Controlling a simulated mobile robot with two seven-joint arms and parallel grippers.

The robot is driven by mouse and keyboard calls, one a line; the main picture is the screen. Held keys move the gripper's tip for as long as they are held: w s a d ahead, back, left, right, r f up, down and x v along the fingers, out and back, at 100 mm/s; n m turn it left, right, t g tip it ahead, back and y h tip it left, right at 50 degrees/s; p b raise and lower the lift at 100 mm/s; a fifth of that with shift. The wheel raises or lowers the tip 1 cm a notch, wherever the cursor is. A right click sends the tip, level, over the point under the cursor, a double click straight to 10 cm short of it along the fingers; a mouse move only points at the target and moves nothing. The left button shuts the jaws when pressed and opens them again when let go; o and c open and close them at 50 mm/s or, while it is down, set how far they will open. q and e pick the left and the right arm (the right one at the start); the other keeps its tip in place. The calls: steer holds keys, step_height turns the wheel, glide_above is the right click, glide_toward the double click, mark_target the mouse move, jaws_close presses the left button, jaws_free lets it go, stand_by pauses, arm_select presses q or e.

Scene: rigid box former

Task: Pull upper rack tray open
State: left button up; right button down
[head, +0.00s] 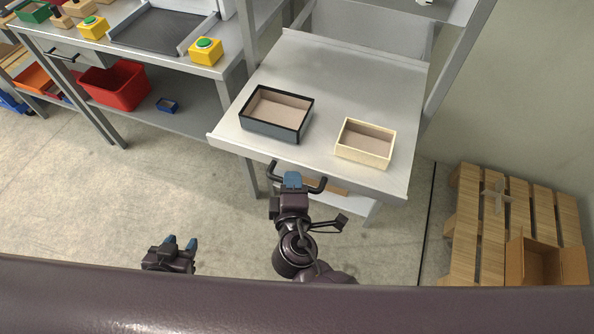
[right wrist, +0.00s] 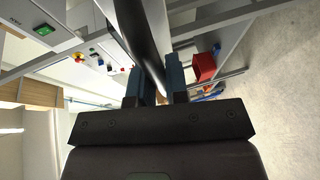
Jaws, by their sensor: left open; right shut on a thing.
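The upper rack tray (head: 320,80) is a grey metal shelf in the head view, extending out from the rack. It has a black bar handle (head: 316,190) on its front edge. My right gripper (head: 292,180) is at the middle of this handle, with its blue fingers shut on it. In the right wrist view, the blue fingers (right wrist: 157,84) close on a dark bar between them. My left gripper (head: 181,244) is open and empty, low over the floor at the left, apart from the tray.
On the tray stand a dark blue-grey open box (head: 273,134) and a cream open box (head: 361,158). A workbench (head: 150,60) with yellow button boxes is at the left, a red bin (head: 116,88) beneath it. A wooden pallet (head: 468,230) with a carton (head: 515,275) lies at the right.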

arm_select(q)
steer(key=shift+s+a+f, duration=0.1)
steer(key=shift+s, duration=0.25)
arm_select(e)
steer(key=shift+s+a, duration=0.3)
steer(key=shift+s, duration=0.55)
steer(key=c, duration=1.1)
jaws_free()
steer(key=shift+c, duration=0.2)
arm_select(q)
steer(key=shift+s, duration=0.1)
